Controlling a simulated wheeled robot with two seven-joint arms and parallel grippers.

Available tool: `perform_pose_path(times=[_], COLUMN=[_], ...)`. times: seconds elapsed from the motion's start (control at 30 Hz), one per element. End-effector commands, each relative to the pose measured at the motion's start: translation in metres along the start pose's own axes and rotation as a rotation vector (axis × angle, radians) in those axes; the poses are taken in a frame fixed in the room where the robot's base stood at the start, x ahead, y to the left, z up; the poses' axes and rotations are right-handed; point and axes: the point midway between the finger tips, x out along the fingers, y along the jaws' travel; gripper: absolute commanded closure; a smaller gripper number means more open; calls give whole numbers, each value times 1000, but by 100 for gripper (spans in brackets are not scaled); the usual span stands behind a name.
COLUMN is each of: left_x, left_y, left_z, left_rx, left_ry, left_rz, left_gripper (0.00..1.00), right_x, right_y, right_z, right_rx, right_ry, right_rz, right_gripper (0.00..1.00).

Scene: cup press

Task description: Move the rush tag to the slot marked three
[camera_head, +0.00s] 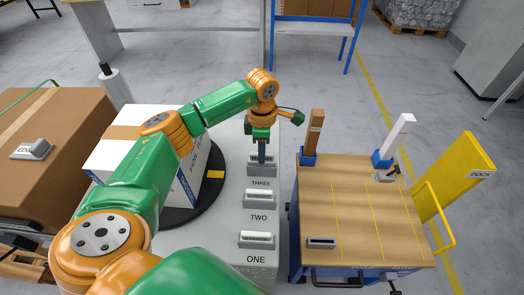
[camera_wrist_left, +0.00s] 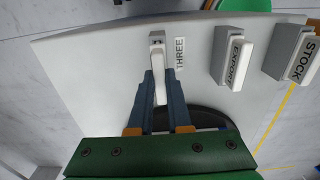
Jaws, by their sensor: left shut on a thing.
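My left gripper (camera_head: 262,150) points down at the slot marked three (camera_head: 261,169), the farthest in the row on the grey stand. In the wrist view its two blue fingers (camera_wrist_left: 159,95) are closed on a narrow white tag (camera_wrist_left: 159,88), which I take for the rush tag; its lettering is not readable. The tag is at the slot beside the label THREE (camera_wrist_left: 180,53). I cannot tell whether it is fully seated. The slot marked two (camera_head: 259,199) and the slot marked one (camera_head: 257,240) are nearer. My right gripper is out of view.
An EXPORT tag (camera_wrist_left: 237,65) and a STOCK tag (camera_wrist_left: 302,61) stand in grey holders beside slot three. A white box (camera_head: 128,135) on a black turntable (camera_head: 216,190) is to the left. A wooden-topped cart (camera_head: 365,215) stands to the right.

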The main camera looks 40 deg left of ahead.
Motion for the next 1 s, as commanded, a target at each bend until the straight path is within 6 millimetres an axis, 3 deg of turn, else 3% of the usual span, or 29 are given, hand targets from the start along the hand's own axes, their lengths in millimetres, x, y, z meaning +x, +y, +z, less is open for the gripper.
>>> perform_pose_path(times=[0.6,0.63,0.77,1.0], left_x=[17,16,16,16], left_y=[0,0,0,0], left_z=[0,0,0,0], left_rx=[0,0,0,0], left_ry=[0,0,0,0], left_rz=[0,0,0,0], left_gripper=[100,81,49,49], right_x=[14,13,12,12], right_y=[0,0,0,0], right_z=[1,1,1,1], right_rx=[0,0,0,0], right_ry=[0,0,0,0], right_rz=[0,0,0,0], right_gripper=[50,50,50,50])
